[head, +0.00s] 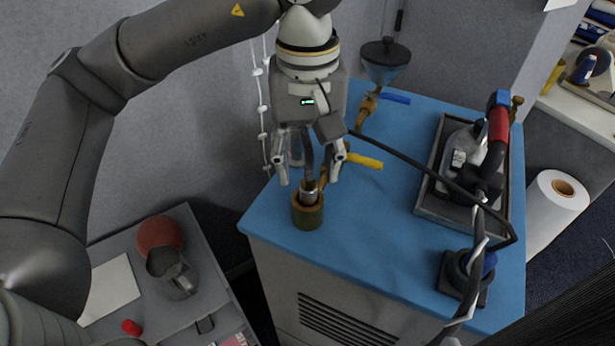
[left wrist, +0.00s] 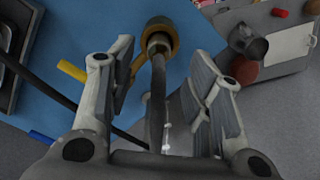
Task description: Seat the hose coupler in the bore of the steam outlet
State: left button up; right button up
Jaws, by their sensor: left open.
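The steam outlet (head: 307,215) is a dark upright cylinder with a brass rim near the front left corner of the blue worktop. The metal hose coupler (head: 310,192) stands roughly upright in its bore, with its upper part showing above the rim. How deep it sits cannot be told. A dark hose rises from the coupler between the fingers of my left gripper (head: 309,176). These fingers are open, one on each side of the hose and apart from it. The left wrist view shows the coupler (left wrist: 158,43) inside the outlet ring (left wrist: 165,27). My right gripper is out of view.
A yellow-handled valve (head: 363,160) lies close behind the outlet, and a funnel (head: 385,62) stands farther back. A dark cable crosses the blue worktop (head: 385,215) toward a tray (head: 424,195) holding an iron. A lower grey table (head: 205,285) bears a metal pitcher (head: 172,272).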

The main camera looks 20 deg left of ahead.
pick_arm(q)
notch_tip(320, 180, up, 6)
dwell(0.6)
